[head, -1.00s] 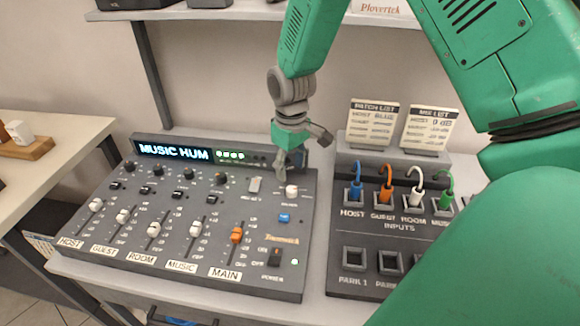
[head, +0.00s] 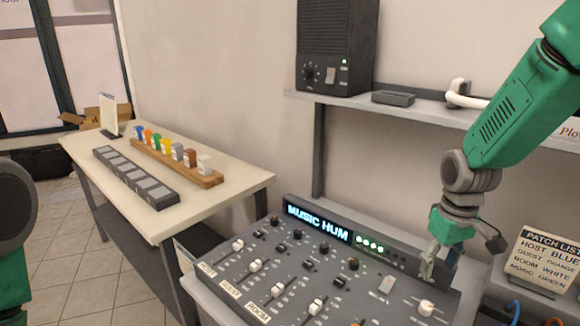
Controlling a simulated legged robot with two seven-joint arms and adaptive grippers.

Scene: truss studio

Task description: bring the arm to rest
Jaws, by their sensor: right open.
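My right arm comes in from the upper right, green with grey joints. Its right gripper (head: 430,268) is open and empty, pointing down over the upper right part of the grey mixing desk (head: 375,289), near a white knob (head: 426,308). I cannot tell whether its fingertips touch the desk. The desk's display (head: 318,223) reads MUSIC HUM, with green lights beside it. Part of my left arm shows at the left edge; its gripper is out of view.
A pale side table (head: 215,205) at left holds a wooden rack (head: 150,153) of coloured pieces and a dark slotted strip (head: 135,178). A shelf (head: 420,111) with a black speaker (head: 337,45) runs above the desk. A patch list card (head: 545,262) stands at right.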

